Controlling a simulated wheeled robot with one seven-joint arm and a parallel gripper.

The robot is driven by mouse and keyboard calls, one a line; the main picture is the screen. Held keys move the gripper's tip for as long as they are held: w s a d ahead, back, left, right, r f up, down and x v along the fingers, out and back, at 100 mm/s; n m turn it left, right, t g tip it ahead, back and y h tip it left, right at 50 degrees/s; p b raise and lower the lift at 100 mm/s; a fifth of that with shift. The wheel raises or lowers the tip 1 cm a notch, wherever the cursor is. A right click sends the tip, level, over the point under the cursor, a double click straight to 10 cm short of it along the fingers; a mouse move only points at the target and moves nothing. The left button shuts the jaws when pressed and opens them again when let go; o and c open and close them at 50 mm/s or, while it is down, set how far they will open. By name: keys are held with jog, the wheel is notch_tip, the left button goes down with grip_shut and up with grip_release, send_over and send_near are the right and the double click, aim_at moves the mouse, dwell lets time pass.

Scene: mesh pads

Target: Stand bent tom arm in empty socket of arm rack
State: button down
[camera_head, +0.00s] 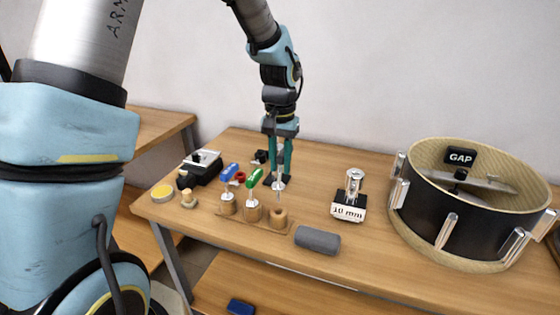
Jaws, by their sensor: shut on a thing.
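The arm rack (241,220) is a wooden strip with three round sockets near the table's front edge. Its left socket holds a tom arm with a blue top (228,173), its middle one an arm with a green top (254,178). The right socket (278,215) shows a dark open hole. My gripper (278,182) points down just behind and above that socket. It is shut on the bent tom arm (279,194), of which only a short silver part shows below the fingertips. Its bend is largely hidden, and I cannot tell its exact gap to the socket.
A grey cylinder (317,240) lies just right of the rack. A metal piece with a "10 mm" label (349,207) stands farther right, beside a large open drum (455,225). A black-and-white device (202,167), a yellow-topped tin (162,193) and small parts sit left.

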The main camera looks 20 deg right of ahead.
aim_at(280, 187)
jog(key=shift+f+b, duration=2.25)
jog(key=shift+f, duration=1.65)
jog(key=c, duration=0.6)
grip_release()
jog(key=shift+o, duration=0.2)
notch_tip(280, 187, up, 11)
jog(key=shift+f+b, duration=0.1)
jog(key=shift+b, duration=1.05)
